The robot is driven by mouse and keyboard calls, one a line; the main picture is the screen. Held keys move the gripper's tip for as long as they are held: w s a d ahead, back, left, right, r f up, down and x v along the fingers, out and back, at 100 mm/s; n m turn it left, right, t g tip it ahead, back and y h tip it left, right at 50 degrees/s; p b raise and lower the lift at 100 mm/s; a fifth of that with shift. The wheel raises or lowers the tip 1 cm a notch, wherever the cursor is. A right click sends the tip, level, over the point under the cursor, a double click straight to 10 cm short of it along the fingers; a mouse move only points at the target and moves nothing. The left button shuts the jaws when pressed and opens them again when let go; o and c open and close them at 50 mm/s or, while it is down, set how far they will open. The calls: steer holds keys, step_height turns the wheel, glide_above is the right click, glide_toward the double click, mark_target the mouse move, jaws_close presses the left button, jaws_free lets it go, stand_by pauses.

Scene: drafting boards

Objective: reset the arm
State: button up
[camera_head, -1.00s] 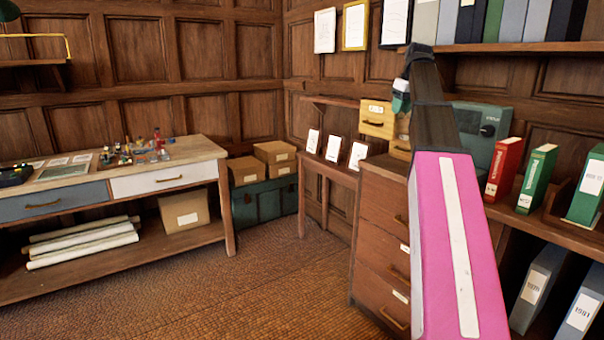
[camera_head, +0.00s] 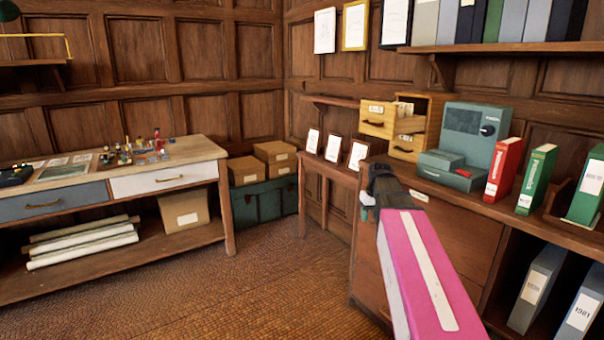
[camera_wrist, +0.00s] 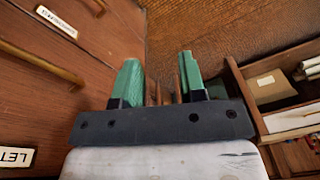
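My arm, with its pink and white link, reaches up from the bottom right in the head view. My gripper (camera_wrist: 157,78) shows in the wrist view with two green fingers set well apart and nothing between them. It also shows in the head view, partly hidden by my arm, in front of the brown drawer cabinet (camera_head: 456,232). In the wrist view the cabinet's drawer fronts (camera_wrist: 62,75) stand to the left of the gripper. The carpet (camera_wrist: 215,35) lies beyond the fingertips.
On the cabinet stand a wooden card-drawer box (camera_head: 434,120) with a drawer pulled out, a grey-green device (camera_head: 470,135) and binders (camera_head: 503,168). A long table (camera_head: 180,203) stands at the left. Carpet (camera_head: 255,285) is clear between the table and cabinet.

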steer(key=s+a+f+m, duration=0.1)
steer(key=s+a+f, duration=0.2)
steer(key=s+f, duration=0.5)
steer(key=s+a+f+m+g+h, duration=0.1)
steer(key=s+a+f, duration=0.2)
steer(key=s+f, duration=0.6)
step_height(320, 180, down, 5)
steer(key=shift+s+r, duration=0.1)
steer(key=shift+s, duration=0.2)
